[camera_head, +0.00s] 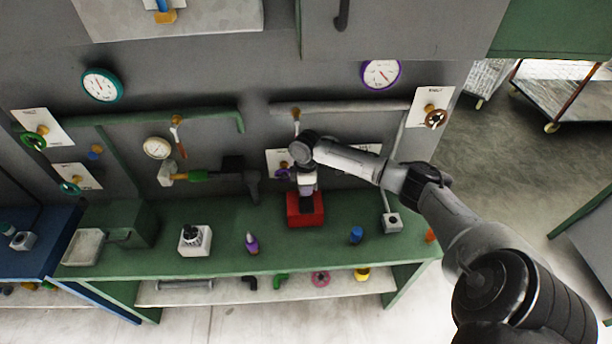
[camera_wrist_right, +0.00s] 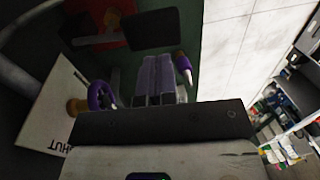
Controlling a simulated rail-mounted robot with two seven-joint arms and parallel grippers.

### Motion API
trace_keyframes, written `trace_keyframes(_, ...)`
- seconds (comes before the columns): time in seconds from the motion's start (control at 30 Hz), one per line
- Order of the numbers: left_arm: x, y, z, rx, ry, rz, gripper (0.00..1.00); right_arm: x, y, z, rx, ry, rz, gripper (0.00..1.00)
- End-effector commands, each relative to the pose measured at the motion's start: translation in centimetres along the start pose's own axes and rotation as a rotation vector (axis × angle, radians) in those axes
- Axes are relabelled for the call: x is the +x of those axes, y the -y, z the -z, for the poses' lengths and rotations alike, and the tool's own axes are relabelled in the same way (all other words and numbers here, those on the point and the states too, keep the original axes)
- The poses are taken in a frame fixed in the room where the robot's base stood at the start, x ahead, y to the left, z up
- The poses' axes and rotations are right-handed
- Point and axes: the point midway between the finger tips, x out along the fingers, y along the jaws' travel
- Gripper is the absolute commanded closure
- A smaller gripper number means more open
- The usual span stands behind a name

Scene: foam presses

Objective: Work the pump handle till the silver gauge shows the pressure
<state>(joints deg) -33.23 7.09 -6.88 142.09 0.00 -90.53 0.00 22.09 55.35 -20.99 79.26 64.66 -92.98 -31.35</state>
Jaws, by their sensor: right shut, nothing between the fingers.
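The silver-rimmed gauge (camera_head: 156,148) is on the wall at the left; its reading is too small to tell. A red box-like base (camera_head: 305,212), likely the pump, stands on the green bench. My right gripper (camera_head: 306,188) is over it, pointing down, and hides its upper part. In the right wrist view my right gripper's fingers (camera_wrist_right: 159,82) are together and empty. A black bar (camera_wrist_right: 160,27), perhaps the pump handle, lies beyond the fingertips, near the red base (camera_wrist_right: 88,28). Contact cannot be told. My left gripper is not in view.
A teal gauge (camera_head: 102,85) and a purple gauge (camera_head: 381,74) are on the wall. A purple handwheel (camera_wrist_right: 101,95) is close beside my right fingers. A purple-tipped bottle (camera_head: 251,243) and a blue piece (camera_head: 356,235) stand on the bench.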

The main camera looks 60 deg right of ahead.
Motion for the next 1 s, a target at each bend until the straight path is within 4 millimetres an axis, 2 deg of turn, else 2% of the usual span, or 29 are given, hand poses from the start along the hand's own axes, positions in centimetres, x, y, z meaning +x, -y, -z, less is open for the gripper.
trace_keyframes(0.2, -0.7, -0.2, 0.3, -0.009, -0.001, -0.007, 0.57, 3.2, 0.1, 0.0, 0.001, 0.000, 0.002, 1.00)
trace_keyframes(0.4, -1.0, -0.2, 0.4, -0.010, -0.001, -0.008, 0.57, 4.9, 0.1, 0.0, 0.001, 0.000, 0.001, 1.00)
trace_keyframes(0.9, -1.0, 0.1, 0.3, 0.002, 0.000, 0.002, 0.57, 5.5, 0.1, 0.0, 0.000, 0.000, -0.002, 1.00)
trace_keyframes(1.0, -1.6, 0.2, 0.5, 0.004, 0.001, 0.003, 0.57, 5.9, 0.3, -0.1, 0.000, 0.004, -0.034, 1.00)
